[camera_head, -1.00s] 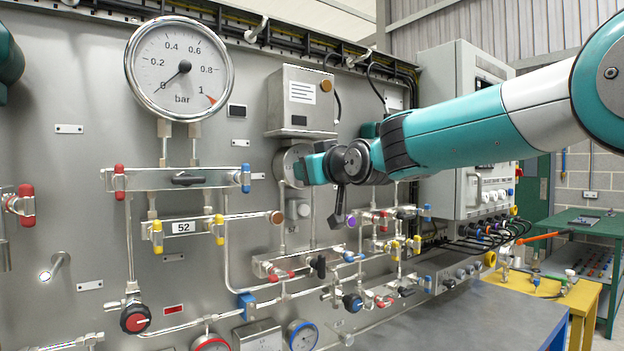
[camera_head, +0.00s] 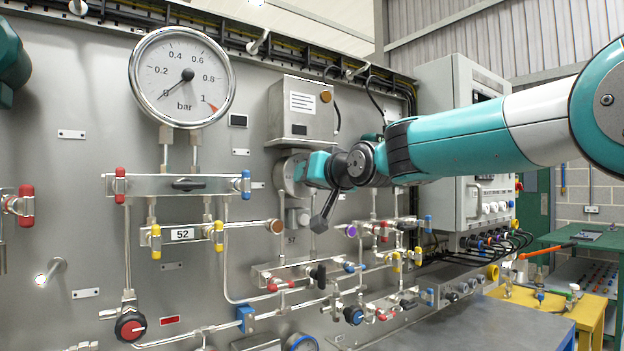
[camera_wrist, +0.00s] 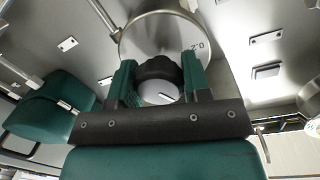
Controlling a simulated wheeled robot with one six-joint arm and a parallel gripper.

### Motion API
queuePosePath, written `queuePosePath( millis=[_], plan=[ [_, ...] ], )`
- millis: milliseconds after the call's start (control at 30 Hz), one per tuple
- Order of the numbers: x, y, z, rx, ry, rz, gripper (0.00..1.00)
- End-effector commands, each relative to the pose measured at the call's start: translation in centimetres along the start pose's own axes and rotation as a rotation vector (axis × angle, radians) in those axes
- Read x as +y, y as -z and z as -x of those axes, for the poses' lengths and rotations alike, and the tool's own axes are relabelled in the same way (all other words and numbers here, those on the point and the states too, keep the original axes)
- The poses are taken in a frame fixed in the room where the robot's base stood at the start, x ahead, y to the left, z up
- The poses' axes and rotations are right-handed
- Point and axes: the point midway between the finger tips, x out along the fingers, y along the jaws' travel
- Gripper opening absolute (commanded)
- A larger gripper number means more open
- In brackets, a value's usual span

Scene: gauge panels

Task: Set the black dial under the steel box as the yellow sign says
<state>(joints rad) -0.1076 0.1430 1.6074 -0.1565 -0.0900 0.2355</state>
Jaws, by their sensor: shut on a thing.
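The steel box (camera_head: 304,112), with a white label and an orange-brown knob, is on the panel in the middle of the head view. Below it is a round steel dial plate (camera_head: 285,172), mostly covered by my gripper (camera_head: 305,172). In the wrist view, the black dial (camera_wrist: 158,70) has a pale face with a dark line. It sits in front of the round plate (camera_wrist: 150,30), which bears an upside-down "0.2". My gripper (camera_wrist: 159,80) is shut on the black dial, one green finger on each side. I cannot make out a yellow sign.
A large bar gauge (camera_head: 182,77) is at upper left, its needle near 0. Pipes and valves with coloured handles, including a red-and-black knob (camera_head: 130,326), lie around and below my gripper. A grey cabinet (camera_head: 455,140) stands to the right, behind my arm.

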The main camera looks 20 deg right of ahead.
Motion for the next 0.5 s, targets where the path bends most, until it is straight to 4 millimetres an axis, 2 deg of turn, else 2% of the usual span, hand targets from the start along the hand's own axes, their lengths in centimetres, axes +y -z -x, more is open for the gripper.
queuePosePath(
  millis=[233, 267, 333, 367, 500],
  plan=[
    [0.05, 0.07, 0.02, 0.001, -0.002, 0.001, 0.20],
    [0.05, 0.06, 0.02, 0.001, -0.002, 0.001, 0.48],
    [0.05, 0.06, 0.02, 0.001, -0.001, 0.001, 0.65],
    [0.05, 0.06, 0.02, 0.001, -0.001, 0.001, 0.69],
    [0.03, 0.04, 0.01, 0.001, -0.001, 0.001, 0.69]
  ],
)
